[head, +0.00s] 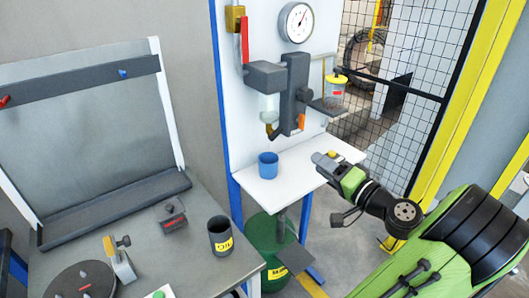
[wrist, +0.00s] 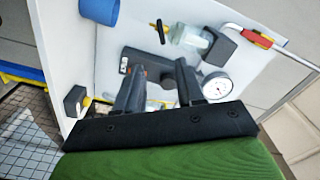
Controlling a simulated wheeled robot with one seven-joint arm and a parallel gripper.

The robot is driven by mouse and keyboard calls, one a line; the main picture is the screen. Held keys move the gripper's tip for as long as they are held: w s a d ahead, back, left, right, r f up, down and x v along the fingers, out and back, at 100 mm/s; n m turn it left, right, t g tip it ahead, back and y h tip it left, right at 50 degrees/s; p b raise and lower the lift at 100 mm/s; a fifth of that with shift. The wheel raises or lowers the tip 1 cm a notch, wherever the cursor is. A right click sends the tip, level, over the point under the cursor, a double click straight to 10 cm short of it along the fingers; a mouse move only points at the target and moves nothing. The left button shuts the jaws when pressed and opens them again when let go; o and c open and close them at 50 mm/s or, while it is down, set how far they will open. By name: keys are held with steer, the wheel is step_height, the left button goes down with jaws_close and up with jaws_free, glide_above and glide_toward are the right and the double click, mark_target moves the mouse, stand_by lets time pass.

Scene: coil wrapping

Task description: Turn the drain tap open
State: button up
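The drain tap (head: 270,130) is a small brass-coloured piece under the clear filter bowl (head: 268,107) on the white panel. In the wrist view the tap (wrist: 161,30) shows as a small dark piece at the end of the clear bowl (wrist: 190,38). My gripper (head: 322,160) is right of and nearer than the tap, apart from it. In the wrist view my gripper (wrist: 159,68) has its two dark fingers apart with nothing held between them. The tap's exact handle angle is too small to tell.
A blue cup (head: 268,166) stands on the white shelf (head: 300,168) below the tap. A grey unit with an orange lever (head: 301,121) hangs right of the bowl. A gauge (head: 297,22) and red-handled valve (head: 244,42) sit above. A lidded jar (head: 335,86) stands right.

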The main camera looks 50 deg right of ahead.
mark_target(278, 135)
steer(key=p+x, duration=0.1)
steer(key=x, duration=1.5)
steer(key=shift+r, duration=0.1)
steer(key=shift+s, duration=0.1)
jaws_close()
